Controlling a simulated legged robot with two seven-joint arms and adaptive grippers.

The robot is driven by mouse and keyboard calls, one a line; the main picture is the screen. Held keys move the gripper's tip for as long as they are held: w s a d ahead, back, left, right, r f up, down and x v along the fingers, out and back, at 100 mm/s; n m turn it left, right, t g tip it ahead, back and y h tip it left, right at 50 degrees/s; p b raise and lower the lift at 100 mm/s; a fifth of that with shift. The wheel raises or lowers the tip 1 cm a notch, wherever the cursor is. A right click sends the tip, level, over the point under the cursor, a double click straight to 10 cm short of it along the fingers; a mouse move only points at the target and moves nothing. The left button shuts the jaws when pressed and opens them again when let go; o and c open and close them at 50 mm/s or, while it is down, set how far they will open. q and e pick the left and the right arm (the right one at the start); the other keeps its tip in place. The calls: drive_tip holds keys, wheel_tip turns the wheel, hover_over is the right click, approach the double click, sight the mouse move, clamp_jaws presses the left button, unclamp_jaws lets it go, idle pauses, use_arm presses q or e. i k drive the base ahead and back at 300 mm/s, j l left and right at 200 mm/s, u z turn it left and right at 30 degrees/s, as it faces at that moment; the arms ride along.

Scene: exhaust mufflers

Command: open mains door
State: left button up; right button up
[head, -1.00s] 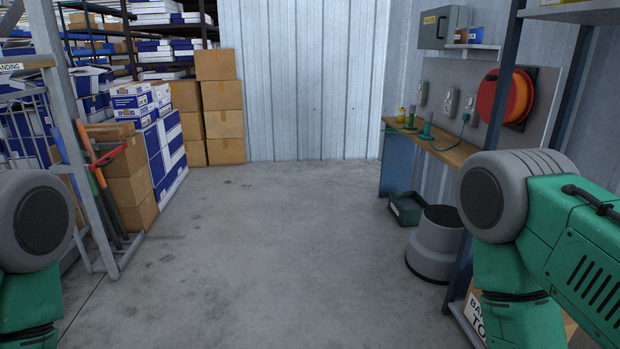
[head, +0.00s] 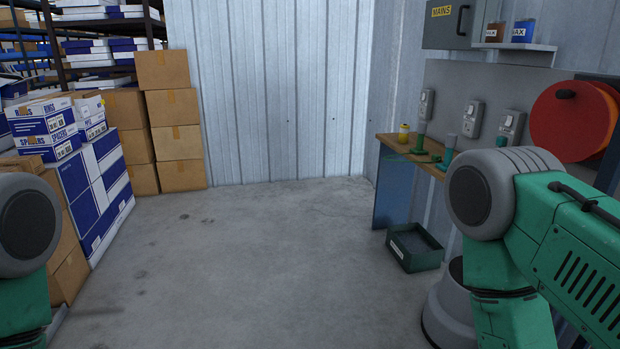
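The mains box is a grey wall cabinet (head: 455,25) at the top right of the head view, with a yellow MAINS label (head: 443,11). Its door looks shut, and a dark handle (head: 462,20) stands on the door's right part. The top of the box is cut off by the picture edge. My two arms show at the lower left and lower right, well below and nearer than the box. Neither gripper is in view.
A wooden bench (head: 395,147) with green tools stands below the box, under several wall sockets. A red reel (head: 572,121) hangs to the right. A green crate (head: 415,247) and a grey step stool (head: 450,310) are on the floor. Stacked cartons (head: 172,120) stand left; the middle floor is clear.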

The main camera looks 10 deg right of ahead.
sight(448, 25)
drive_tip(key=i+l+z, duration=0.1)
drive_tip(key=i+z, duration=0.15)
drive_tip(key=i, duration=0.75)
drive_tip(key=i+j+z, duration=0.1)
drive_tip(key=i+z, duration=0.15)
drive_tip(key=i, duration=0.75)
